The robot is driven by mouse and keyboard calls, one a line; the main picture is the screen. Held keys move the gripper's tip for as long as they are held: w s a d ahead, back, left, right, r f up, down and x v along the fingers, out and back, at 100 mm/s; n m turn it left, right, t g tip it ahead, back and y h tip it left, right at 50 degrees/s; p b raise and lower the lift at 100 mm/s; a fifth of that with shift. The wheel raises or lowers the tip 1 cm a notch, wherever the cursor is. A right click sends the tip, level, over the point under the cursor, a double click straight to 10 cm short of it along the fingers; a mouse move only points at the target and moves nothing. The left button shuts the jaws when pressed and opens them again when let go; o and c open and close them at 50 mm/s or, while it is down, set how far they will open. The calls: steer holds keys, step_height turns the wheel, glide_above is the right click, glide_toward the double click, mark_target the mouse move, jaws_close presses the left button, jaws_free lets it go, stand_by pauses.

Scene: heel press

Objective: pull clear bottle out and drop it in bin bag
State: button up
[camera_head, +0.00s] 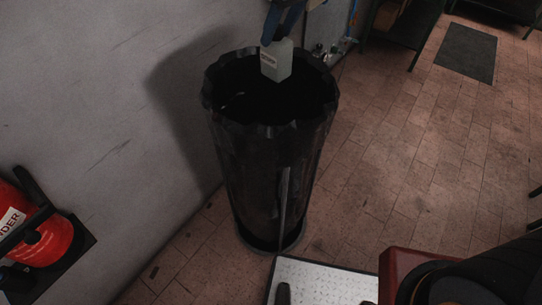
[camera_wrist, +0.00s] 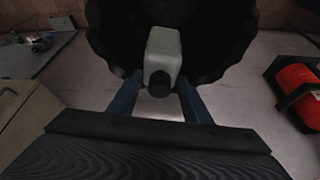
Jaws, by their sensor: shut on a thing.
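A pale, translucent bottle (camera_head: 277,62) with a label hangs over the mouth of the black bin bag (camera_head: 266,185) in the head view. My gripper (camera_head: 286,18) is at the top edge of that view, with its blue fingers shut on the bottle's upper end. In the wrist view the bottle (camera_wrist: 163,55) lies between the two blue fingers of my gripper (camera_wrist: 160,92), its dark cap towards the camera. The bag's dark opening is behind the bottle. The bag's ruffled rim (camera_wrist: 97,35) surrounds it on both sides. The bag's inside is too dark to make out.
A grey wall (camera_head: 110,90) stands close on the left of the bag. A red cylinder (camera_head: 45,238) is at the lower left. A metal tread plate (camera_head: 320,282) lies in front of the bag. Tiled floor (camera_head: 400,160) is clear to the right.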

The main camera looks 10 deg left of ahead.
mark_target(281, 41)
steer(key=shift+f+b, duration=1.25)
steer(key=shift+f, duration=1.2)
steer(key=o, duration=1.1)
steer(key=shift+b+v, duration=1.05)
steer(key=shift+v, duration=2.9)
